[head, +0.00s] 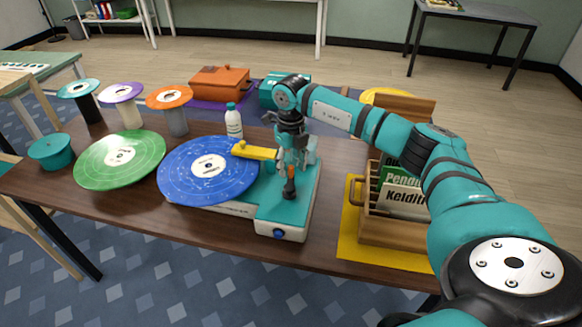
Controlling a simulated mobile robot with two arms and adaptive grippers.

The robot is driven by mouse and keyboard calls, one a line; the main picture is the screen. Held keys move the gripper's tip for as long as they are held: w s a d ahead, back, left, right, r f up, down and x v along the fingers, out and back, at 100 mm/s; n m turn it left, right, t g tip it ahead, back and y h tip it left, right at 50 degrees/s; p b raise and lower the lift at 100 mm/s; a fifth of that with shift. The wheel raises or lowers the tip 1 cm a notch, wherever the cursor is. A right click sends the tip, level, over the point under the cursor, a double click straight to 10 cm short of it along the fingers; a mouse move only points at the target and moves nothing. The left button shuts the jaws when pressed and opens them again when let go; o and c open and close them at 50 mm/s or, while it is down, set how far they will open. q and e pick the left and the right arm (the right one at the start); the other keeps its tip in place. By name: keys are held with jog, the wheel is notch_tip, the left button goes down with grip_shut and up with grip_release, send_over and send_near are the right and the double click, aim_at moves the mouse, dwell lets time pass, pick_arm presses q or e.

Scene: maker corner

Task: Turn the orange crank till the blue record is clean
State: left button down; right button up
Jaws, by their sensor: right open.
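The blue record (210,172) lies flat on the teal and white machine (295,212), left of my right gripper. Its face carries white specks and streaks and a pale centre label. A yellow arm (256,152) reaches over its right edge. The orange crank (290,187) shows as a small upright handle on the machine's top. My right gripper (291,168) points down just above the crank, open. Its fingers overlap the crank's top in this view, so I cannot tell whether they touch. My left gripper is out of view.
A green record (120,160) lies left of the blue one. A white bottle (233,122) stands behind the machine. A wooden crate of record sleeves (392,230) stands right, on a yellow mat.

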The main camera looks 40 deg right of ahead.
notch_tip(320, 180, up, 11)
dwell(0.3)
jog(key=shift+f, duration=0.15)
dwell(0.8)
